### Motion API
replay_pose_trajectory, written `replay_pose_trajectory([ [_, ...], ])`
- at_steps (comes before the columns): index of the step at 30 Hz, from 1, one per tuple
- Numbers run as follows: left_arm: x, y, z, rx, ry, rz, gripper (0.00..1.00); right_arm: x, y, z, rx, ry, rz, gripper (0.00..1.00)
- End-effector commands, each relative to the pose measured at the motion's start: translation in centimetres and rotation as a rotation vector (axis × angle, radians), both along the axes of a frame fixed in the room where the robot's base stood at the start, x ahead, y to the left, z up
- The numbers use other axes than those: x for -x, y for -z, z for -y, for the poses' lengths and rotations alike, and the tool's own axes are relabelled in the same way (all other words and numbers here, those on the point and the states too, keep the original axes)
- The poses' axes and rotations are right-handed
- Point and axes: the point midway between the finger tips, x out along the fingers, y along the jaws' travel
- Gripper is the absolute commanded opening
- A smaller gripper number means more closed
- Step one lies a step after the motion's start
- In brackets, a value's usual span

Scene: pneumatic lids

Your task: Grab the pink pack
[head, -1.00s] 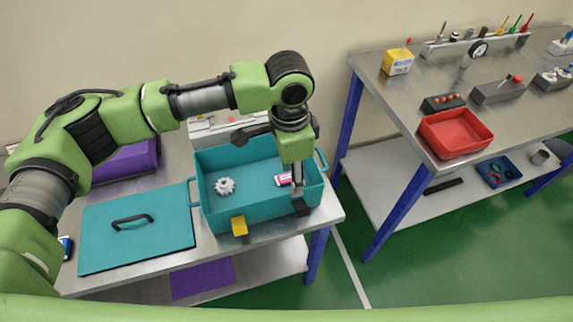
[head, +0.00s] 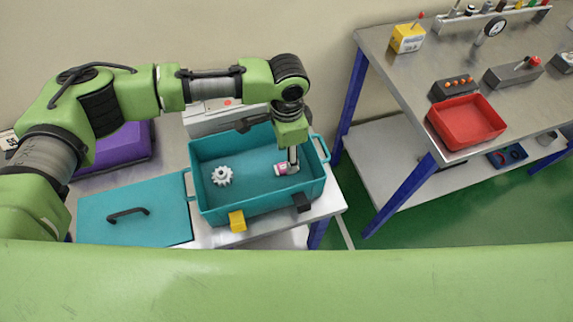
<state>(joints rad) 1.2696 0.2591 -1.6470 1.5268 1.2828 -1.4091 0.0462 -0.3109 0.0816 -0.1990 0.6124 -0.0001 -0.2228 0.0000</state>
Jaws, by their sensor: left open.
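The pink pack (head: 280,170), pink and white, lies in the right part of the teal crate (head: 237,207). My left gripper (head: 290,168) points down into the crate right beside the pack. It is open, and its fingers partly cover the pack's right end. I cannot tell whether a finger touches the pack. My right gripper is not in view.
A white gear (head: 222,175) lies in the crate's left part. A yellow latch (head: 237,221) and a black latch (head: 302,202) stick out at the crate's front. The teal lid (head: 165,228) lies left. A purple box (head: 117,157) stands behind it.

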Motion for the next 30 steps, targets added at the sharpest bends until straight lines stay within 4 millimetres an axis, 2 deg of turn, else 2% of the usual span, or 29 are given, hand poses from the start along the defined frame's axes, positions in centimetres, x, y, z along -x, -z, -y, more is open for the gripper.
replay_pose_trajectory([
  [3, 0.0, 1.1, -0.1, -0.002, -0.001, -0.003, 0.43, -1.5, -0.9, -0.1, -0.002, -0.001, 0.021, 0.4],
  [7, 0.0, 3.2, -0.1, -0.002, 0.001, -0.002, 0.43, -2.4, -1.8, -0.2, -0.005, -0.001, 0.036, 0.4],
  [12, 0.0, 4.9, -0.1, -0.001, 0.001, -0.001, 0.43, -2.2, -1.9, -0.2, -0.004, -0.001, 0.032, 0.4],
  [19, 0.0, 5.1, -0.1, 0.0, 0.001, 0.0, 0.43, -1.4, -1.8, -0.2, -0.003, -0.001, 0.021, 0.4],
  [23, 0.0, 5.1, -0.1, 0.0, 0.001, 0.0, 0.09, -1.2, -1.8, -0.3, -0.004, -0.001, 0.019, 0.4],
  [30, -0.1, 5.1, -0.1, 0.0, 0.0, 0.0, 0.08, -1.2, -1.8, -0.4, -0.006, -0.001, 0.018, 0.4],
])
